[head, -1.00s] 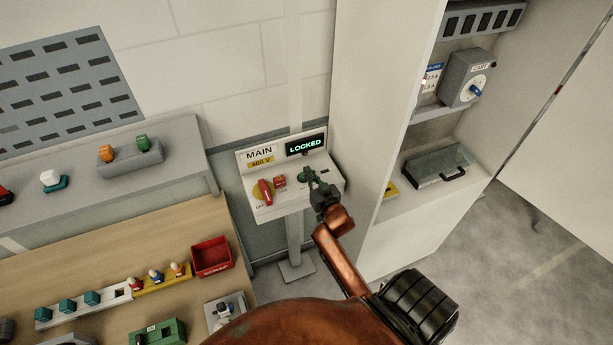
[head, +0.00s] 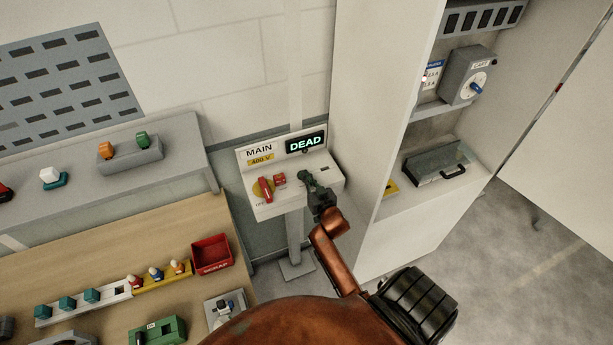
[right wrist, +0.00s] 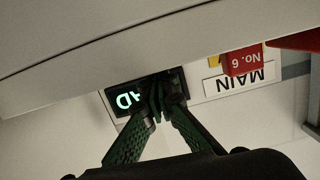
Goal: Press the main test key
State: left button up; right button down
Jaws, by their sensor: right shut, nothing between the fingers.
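The MAIN panel (head: 281,202) is a pale box on a post, with a lit display (head: 306,142) reading DEAD in the head view. A red rotary handle (head: 265,189) on a yellow disc and a small red lock-like block (head: 280,179) sit on its left part. My right gripper (head: 307,178) is shut and empty, with its tips at the panel face below the display, where they seem to touch a green key that they mostly hide. In the right wrist view the closed fingertips (right wrist: 158,100) cover part of the display. My left gripper is not in view.
A tall cabinet (head: 375,100) stands close right of the panel, with a dial box (head: 467,75) and a clear-lidded case (head: 438,163) on its shelves. A wooden bench (head: 180,222) with a red bin (head: 211,254) lies left. Bare floor is at right.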

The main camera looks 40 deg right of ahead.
jog(key=shift+s+a+f, duration=0.1)
jog(key=shift+s+f, duration=0.1)
jog(key=shift+f, duration=0.6)
jog(key=shift+r+p, duration=0.5)
jog(key=shift+p, duration=0.15)
notch_tip(320, 180, up, 4)
jog(key=p, duration=0.3)
jog(key=shift+r, duration=0.1)
jog(key=b+v, duration=0.1)
jog(key=v, duration=0.9)
jog(key=shift+b, duration=0.3)
